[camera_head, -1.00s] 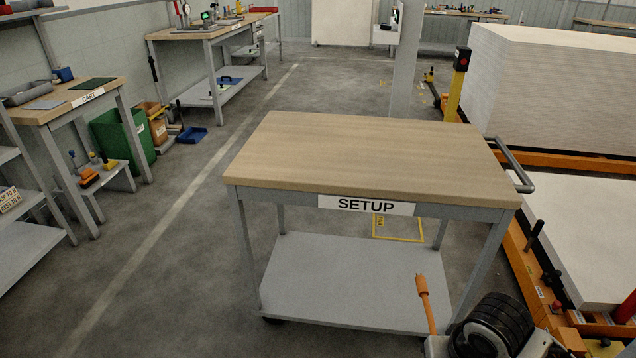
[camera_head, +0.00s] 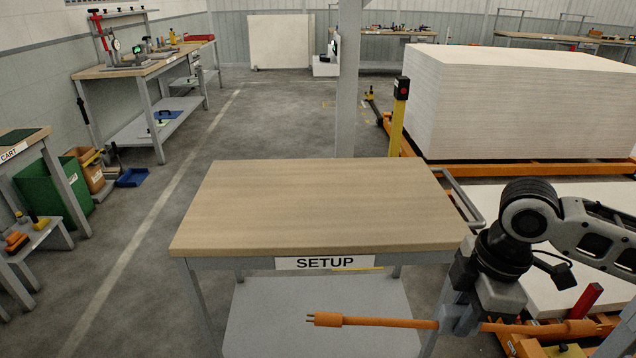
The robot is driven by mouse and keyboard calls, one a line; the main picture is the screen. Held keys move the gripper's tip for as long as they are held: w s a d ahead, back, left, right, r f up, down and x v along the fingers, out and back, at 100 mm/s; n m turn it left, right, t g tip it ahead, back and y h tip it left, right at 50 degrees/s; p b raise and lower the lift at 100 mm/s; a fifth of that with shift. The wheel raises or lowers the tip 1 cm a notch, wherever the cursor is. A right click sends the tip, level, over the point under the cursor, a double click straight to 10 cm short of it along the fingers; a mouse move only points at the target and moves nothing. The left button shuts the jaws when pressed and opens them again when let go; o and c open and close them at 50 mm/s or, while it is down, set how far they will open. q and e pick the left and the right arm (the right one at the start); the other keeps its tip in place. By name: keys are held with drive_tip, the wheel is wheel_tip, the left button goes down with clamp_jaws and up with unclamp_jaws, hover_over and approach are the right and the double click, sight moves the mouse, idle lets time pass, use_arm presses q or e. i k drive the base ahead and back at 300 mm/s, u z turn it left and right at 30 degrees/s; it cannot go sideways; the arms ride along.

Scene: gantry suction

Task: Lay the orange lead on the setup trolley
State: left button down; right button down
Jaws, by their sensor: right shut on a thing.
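The setup trolley (camera_head: 310,205) stands ahead of me, with a bare wooden top, a SETUP label on its front edge and a grey lower shelf (camera_head: 300,305). My right gripper (camera_head: 460,320) is in front of the trolley's front right corner, below the level of the top. It is shut on the orange lead (camera_head: 385,322). The lead lies roughly level across the view, its pronged plug end pointing left in front of the lower shelf and its other end reaching right. My left gripper is not in view.
A grey push handle (camera_head: 463,197) sticks out at the trolley's right side. A yellow post (camera_head: 398,120) and stacked white boards (camera_head: 520,105) stand behind to the right. A green bin (camera_head: 55,190) and workbenches are at the left. The floor left of the trolley is clear.

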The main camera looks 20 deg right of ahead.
sight(341, 197)
drive_tip(key=i, duration=1.35)
